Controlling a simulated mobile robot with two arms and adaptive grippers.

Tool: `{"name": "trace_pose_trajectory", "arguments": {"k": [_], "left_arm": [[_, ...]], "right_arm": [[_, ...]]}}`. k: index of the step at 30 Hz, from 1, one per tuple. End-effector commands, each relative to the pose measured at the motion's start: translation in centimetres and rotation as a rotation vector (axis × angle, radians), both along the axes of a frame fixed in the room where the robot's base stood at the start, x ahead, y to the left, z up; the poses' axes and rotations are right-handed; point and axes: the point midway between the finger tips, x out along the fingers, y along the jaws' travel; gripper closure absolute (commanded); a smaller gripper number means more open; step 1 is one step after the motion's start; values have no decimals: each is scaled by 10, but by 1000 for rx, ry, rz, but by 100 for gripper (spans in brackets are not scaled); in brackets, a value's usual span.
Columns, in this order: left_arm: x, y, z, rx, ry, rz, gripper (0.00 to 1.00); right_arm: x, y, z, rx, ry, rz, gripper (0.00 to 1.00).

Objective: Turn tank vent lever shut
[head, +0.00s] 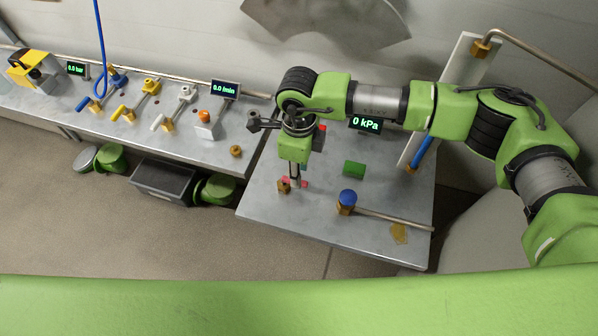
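No lever is readably labelled as the tank vent. A blue lever handle (422,151) is on a pale upright panel at the right. On the left bench are a blue lever (90,104), a yellow lever (121,112) and a white lever (160,122) on brass valves. My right gripper (295,184) points down over the left part of the right table, beside a small brass fitting (283,186) and small red pieces (304,183). Its fingers are small and partly hidden, so I cannot tell if they are open or hold anything. My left gripper is out of view.
A blue round knob (347,197) on a brass body with a pipe and a green block (354,168) are on the right table (320,225). Displays read 0 kPa (366,123), 0.0 l/min (226,88) and 0.5 bar (76,68). The right table's front is mostly clear.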

Motion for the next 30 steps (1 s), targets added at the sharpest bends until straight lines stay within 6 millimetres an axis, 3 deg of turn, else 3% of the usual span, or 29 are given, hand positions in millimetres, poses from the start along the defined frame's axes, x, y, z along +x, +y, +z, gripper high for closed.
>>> {"name": "trace_pose_trajectory", "arguments": {"k": [5,17,21,30], "left_arm": [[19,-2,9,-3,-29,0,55],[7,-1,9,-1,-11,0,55],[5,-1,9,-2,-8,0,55],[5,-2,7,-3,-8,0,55]], "right_arm": [[-1,1,-22,1,2,0,72],[0,1,-32,1,0,1,72],[0,1,-32,1,0,1,100],[-1,1,-32,1,0,-9,100]]}}
